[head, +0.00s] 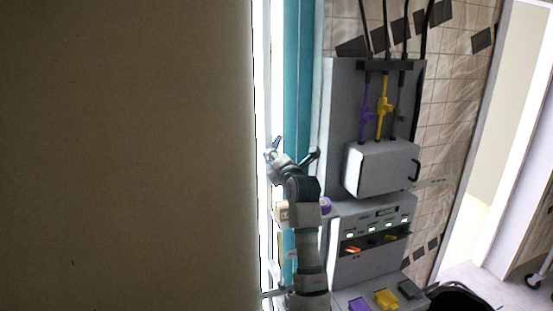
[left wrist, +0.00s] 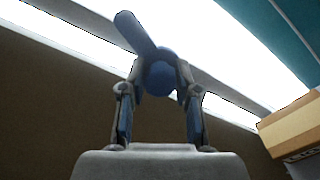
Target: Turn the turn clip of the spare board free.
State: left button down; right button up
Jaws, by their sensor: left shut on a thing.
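The turn clip (left wrist: 158,72), a blue round knob with a lever pointing up and to the left, sits between the fingers of my left gripper (left wrist: 160,80) in the left wrist view. The fingers are closed on the knob from both sides. In the head view my left gripper (head: 279,160) is raised beside the right edge of a large brown board (head: 125,155). A small part of the blue clip (head: 275,143) shows at its tip. I cannot tell whether this brown board is the spare board. My right gripper is not in view.
A grey cabinet (head: 345,100) with purple and yellow valves, a white box (head: 381,167) and a sloped console (head: 370,263) stands right of my left arm. A teal strip (head: 297,80) runs behind the arm. A tan block (left wrist: 293,125) is close on the right in the wrist view.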

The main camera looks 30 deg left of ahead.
pick_arm(q)
jog(key=shift+s+r+m, duration=0.1)
jog(key=shift+r+m, duration=0.35)
jog(key=shift+m, duration=0.05)
jog(key=c, duration=0.9)
grip_release()
jog(key=shift+a+f, duration=0.1)
jog(key=shift+o, duration=0.4)
jog(key=shift+w+a+f, duration=0.45)
jog(key=shift+w+f, duration=0.05)
jog(key=shift+w, duration=0.1)
jog(key=v, duration=1.1)
jog(key=shift+s, duration=0.25)
jog(key=shift+d+f, duration=0.1)
jog(key=shift+d, duration=0.1)
